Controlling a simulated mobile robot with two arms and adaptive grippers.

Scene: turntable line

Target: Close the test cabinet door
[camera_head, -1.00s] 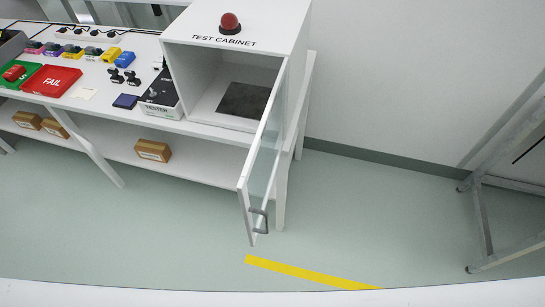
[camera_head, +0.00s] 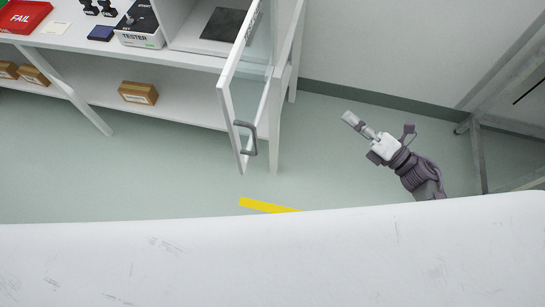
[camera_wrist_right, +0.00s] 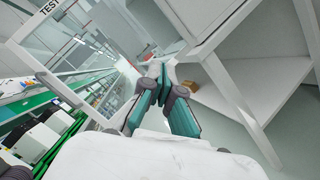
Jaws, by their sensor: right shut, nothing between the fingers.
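The test cabinet (camera_head: 184,35) stands on the white bench at the top, with a dark pad (camera_head: 223,24) inside. Its glass door (camera_head: 231,105) stands wide open, swung out past the bench front. The grey handle (camera_head: 246,138) is near the door's free end. My right gripper (camera_head: 350,118) is shut and empty, over the floor to the right of the door and apart from it. Its closed fingers (camera_wrist_right: 157,70) also show in the right wrist view, with white framing lettered TEST at upper left. My left gripper is not in view.
The tester (camera_head: 140,30) and a red FAIL tray (camera_head: 22,15) sit on the bench. A cardboard box (camera_head: 138,93) lies on the lower shelf. A grey metal frame (camera_head: 478,155) stands at the right. Open floor lies between door and frame, with a yellow strip (camera_head: 268,206).

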